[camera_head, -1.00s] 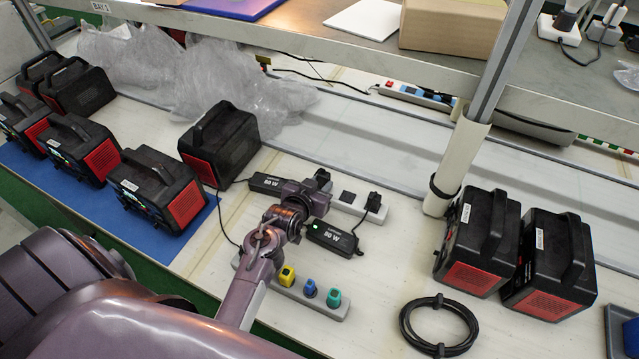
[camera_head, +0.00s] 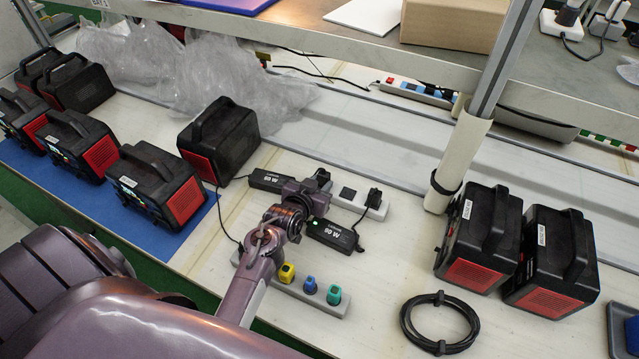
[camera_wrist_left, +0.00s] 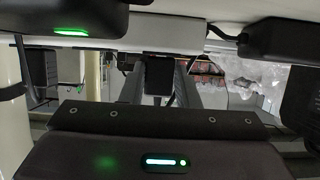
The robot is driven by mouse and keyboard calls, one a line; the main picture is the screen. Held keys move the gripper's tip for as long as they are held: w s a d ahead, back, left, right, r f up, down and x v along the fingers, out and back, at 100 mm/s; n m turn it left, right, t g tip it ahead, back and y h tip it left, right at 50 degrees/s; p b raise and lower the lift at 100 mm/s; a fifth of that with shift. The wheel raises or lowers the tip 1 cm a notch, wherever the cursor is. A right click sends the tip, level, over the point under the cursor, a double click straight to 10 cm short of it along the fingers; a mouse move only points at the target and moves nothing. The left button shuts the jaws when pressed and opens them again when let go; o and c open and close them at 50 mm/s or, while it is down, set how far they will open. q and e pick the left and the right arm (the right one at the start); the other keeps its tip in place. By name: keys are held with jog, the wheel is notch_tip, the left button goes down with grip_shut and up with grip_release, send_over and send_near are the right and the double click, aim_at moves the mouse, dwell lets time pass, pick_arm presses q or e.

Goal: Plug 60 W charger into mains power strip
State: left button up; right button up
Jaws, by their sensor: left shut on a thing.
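The white mains power strip (camera_head: 344,198) lies on the bench, partly hidden by my left gripper (camera_head: 316,184). A black plug (camera_head: 374,198) sits at the strip's right end, with a cord to a black charger (camera_head: 338,236). Another black charger (camera_head: 268,181) lies left of my gripper; the label digits are hard to read. My left gripper is over the strip's left part. In the left wrist view, the gripper (camera_wrist_left: 160,88) is shut on a small black plug (camera_wrist_left: 158,74) close to the white strip (camera_wrist_left: 110,42). Whether its pins are in a socket is hidden. My right gripper is not visible.
A second strip (camera_head: 315,299) with yellow, blue and teal plugs lies in front. A coiled black cable (camera_head: 440,322) lies right. Black-red power stations (camera_head: 478,238) stand right and others (camera_head: 218,142) left. A post (camera_head: 455,165) and shelf edge (camera_head: 330,38) stand behind.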

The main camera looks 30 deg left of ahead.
pick_arm(q)
jog(key=shift+f, duration=0.15)
jog(key=o, duration=1.1)
jog(key=shift+c, duration=0.2)
jog(key=v, duration=0.6)
jog(key=shift+s+b, duration=0.3)
jog(key=shift+s+r, duration=0.3)
jog(key=shift+s, duration=0.2)
jog(key=shift+r, duration=0.15)
